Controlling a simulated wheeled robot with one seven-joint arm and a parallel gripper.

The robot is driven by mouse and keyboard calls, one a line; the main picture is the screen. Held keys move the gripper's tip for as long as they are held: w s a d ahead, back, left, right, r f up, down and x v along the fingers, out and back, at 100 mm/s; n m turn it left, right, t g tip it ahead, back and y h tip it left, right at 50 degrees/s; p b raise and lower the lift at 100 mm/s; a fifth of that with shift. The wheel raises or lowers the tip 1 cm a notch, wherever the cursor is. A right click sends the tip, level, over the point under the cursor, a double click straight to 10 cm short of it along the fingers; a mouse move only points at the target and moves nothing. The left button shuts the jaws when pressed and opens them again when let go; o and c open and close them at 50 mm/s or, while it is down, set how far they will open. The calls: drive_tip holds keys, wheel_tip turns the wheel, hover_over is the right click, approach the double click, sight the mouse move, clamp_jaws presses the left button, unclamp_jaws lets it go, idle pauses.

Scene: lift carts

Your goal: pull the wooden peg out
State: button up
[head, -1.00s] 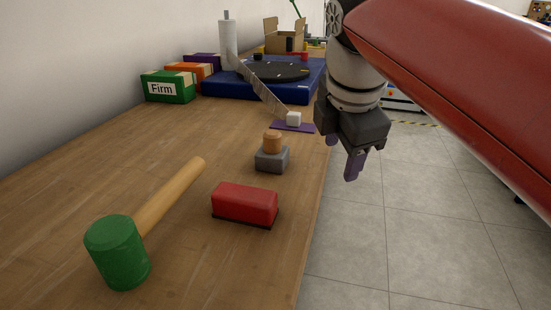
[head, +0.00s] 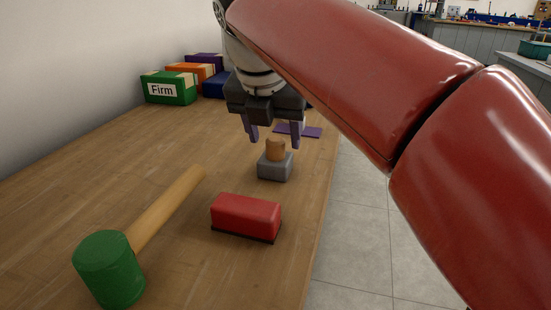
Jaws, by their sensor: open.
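The wooden peg (head: 275,150) is a short light-brown cylinder standing upright in a grey block (head: 275,168) on the wooden table. My gripper (head: 273,142) points down with its two purple fingers spread apart. In the picture the fingers are on either side of the peg's top and a little above it. The jaws are open and hold nothing. I cannot tell from this one view how far the fingers are from the peg in depth.
A red block with a dark base (head: 246,217) lies nearer on the table. A green-headed mallet (head: 110,268) lies front left. A purple mat (head: 307,131) lies behind the grey block. The table's right edge is close.

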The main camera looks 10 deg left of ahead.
sight(274, 140)
drive_tip(key=shift+w+f, duration=0.25)
drive_tip(key=shift+f, duration=0.3)
drive_tip(key=c, duration=1.1)
drive_tip(key=shift+r, duration=0.1)
drive_tip(key=shift+r, duration=4.9)
